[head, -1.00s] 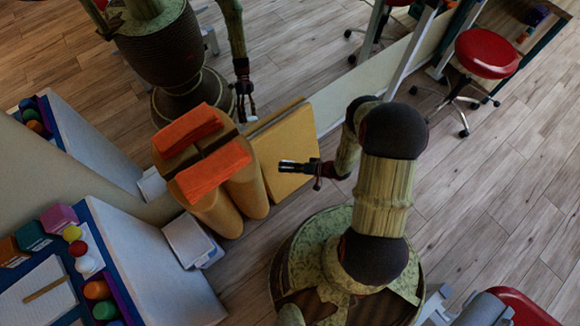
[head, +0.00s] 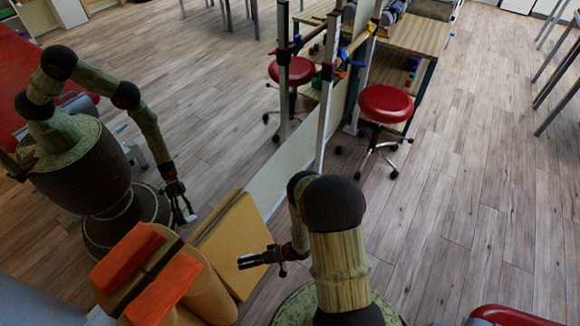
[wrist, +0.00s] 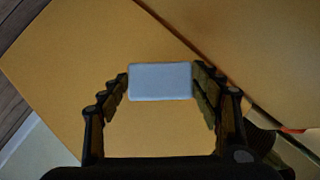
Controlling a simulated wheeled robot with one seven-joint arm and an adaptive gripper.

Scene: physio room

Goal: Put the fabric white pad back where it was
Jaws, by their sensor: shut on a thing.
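The white pad (wrist: 160,82) is a small pale block between the fingers of my gripper (wrist: 165,84) in the wrist view. My gripper is shut on it, with one finger against each side. In the head view my gripper (head: 260,258) is above a mustard-yellow board (head: 236,240), and I cannot make out the pad in it there. In the wrist view the board (wrist: 75,65) lies behind the pad, apparently with a gap. The place where the pad was before cannot be told from these frames.
A mirror (head: 285,165) by the board reflects my body at left. A red stool (head: 385,104) stands beyond. Wooden floor (head: 455,200) is clear at right.

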